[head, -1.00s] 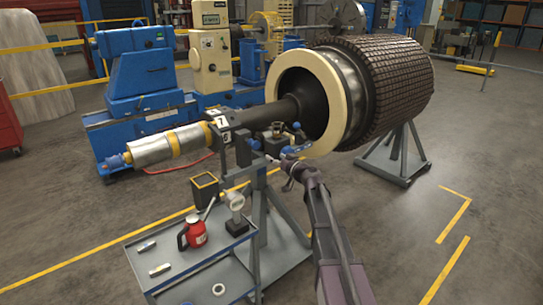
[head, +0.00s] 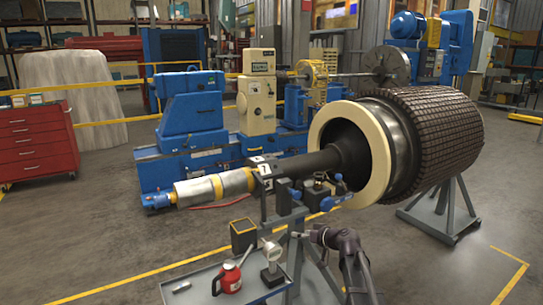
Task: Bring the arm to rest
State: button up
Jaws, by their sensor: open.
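My arm (head: 353,262) rises from the bottom edge of the head view, right of centre. My gripper (head: 308,236) is at its upper end, pointing left, with jaws open and nothing seen in them. It appears in front of the near rotor stand (head: 297,255), below the blue-handled part on the stand's top. I cannot tell the exact gap to the stand. The large rotor (head: 425,140), with a dark ribbed drum and cream ring, lies across its stands behind the gripper. Its shaft (head: 310,165) runs left to a silver end.
A cart (head: 205,283) at the bottom carries a red can (head: 231,277), a grey handheld instrument (head: 271,262) and a yellow-topped dark box (head: 243,235). A blue machine (head: 190,130) stands behind, a red cabinet (head: 36,142) at left.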

jog(key=s+d+f+m+g+h+p, duration=0.1)
jog(key=s+d+g+h+p, duration=0.1)
jog(key=s, duration=0.7)
jog(key=s+d+f+m+g+h+p, duration=0.2)
jog(key=s+g+h, duration=0.2)
jog(key=s, duration=0.5)
jog(key=s+d+f+m+g+h+p, duration=0.1)
jog(key=s+d+f+g+h+p, duration=0.1)
jog(key=s, duration=0.7)
jog(key=shift+s+m+g+h, duration=0.4)
jog(key=shift+g+h, duration=0.4)
jog(key=shift+g, duration=0.2)
